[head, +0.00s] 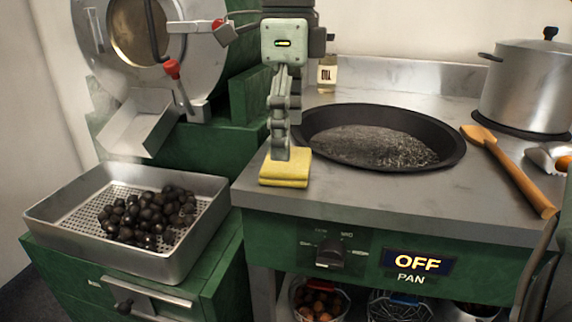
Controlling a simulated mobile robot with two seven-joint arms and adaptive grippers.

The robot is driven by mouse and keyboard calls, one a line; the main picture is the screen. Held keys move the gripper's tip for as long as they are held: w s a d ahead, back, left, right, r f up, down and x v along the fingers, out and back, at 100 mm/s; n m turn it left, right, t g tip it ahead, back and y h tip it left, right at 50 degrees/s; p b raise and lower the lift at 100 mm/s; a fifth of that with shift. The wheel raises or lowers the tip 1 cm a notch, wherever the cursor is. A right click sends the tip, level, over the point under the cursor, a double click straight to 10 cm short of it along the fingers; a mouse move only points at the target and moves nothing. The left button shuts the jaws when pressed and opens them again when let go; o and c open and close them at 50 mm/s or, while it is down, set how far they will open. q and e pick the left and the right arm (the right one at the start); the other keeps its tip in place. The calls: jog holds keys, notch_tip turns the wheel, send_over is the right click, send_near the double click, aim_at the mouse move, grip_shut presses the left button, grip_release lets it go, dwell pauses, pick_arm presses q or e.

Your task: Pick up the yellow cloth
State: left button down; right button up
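The yellow cloth (285,174) lies folded at the front left corner of the steel counter. My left gripper (279,154) points straight down over it, with its fingertips at the cloth's top. The fingers are seen edge-on and overlap, so I cannot tell whether they are closed on the cloth. The cloth appears to rest on the counter. My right gripper is not in view.
A black pan (455,158) is sunk in the counter right of the cloth. A wooden-handled tool (510,170) and a steel pot (525,90) are further right. A perforated tray (60,205) of dark chestnuts stands lower left, below a roaster drum (190,40). The panel (418,263) reads OFF.

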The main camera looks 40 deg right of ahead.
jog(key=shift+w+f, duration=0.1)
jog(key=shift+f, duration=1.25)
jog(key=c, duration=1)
pick_arm(q)
jog(key=shift+w+d+r, duration=0.25)
jog(key=shift+w+d, duration=0.15)
jog(key=shift+w, duration=0.1)
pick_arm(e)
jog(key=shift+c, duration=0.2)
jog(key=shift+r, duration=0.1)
